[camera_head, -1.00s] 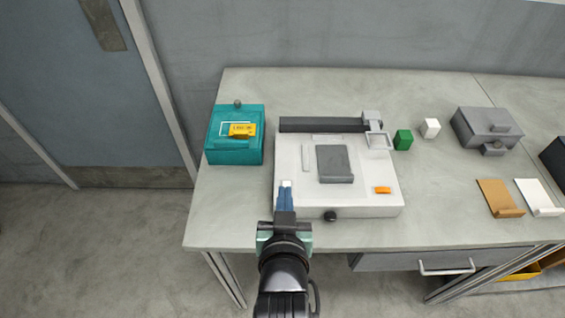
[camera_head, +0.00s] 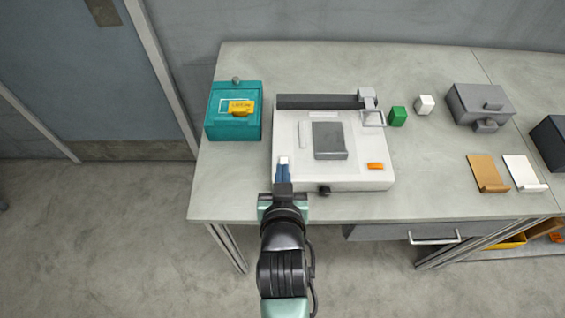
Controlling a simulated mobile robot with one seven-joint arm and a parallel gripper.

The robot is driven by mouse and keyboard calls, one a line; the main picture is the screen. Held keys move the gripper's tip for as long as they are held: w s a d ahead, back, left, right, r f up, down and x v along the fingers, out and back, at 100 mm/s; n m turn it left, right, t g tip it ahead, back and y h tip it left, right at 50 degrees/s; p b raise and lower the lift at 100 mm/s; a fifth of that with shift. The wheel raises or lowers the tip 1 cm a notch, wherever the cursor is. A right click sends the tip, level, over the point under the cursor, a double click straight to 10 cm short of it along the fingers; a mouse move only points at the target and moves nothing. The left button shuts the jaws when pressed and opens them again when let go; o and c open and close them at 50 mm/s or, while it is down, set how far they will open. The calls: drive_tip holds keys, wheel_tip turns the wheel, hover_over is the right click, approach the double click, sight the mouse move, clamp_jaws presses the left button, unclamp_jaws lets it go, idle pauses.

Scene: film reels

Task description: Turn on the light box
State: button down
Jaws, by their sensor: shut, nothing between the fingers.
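The light box (camera_head: 350,178) is a flat white box on the table, with a grey plate (camera_head: 329,141) on its top. An orange switch-like piece (camera_head: 376,166) sits at its right front on the top face. A dark round knob (camera_head: 323,191) is on its front side, left of the middle. My gripper (camera_head: 283,161) is shut and empty. In the picture it overlaps the left front corner of the light box; I cannot tell whether it touches it.
A teal box (camera_head: 232,130) with a yellow piece (camera_head: 241,108) stands left of the light box. A dark bar (camera_head: 318,101) lies along its back edge. To the right are a green block (camera_head: 398,116), a white block (camera_head: 425,104), a grey box (camera_head: 480,103) and two flat holders. A drawer handle (camera_head: 434,238) juts from below.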

drive_tip(key=x, duration=0.7)
drive_tip(key=shift+w, duration=0.2)
wheel_tip(320, 180, down, 3)
drive_tip(key=shift+f+p, duration=0.1)
drive_tip(key=shift+p, duration=0.4)
drive_tip(key=shift+s+f, duration=0.15)
drive_tip(key=shift+f, duration=0.4)
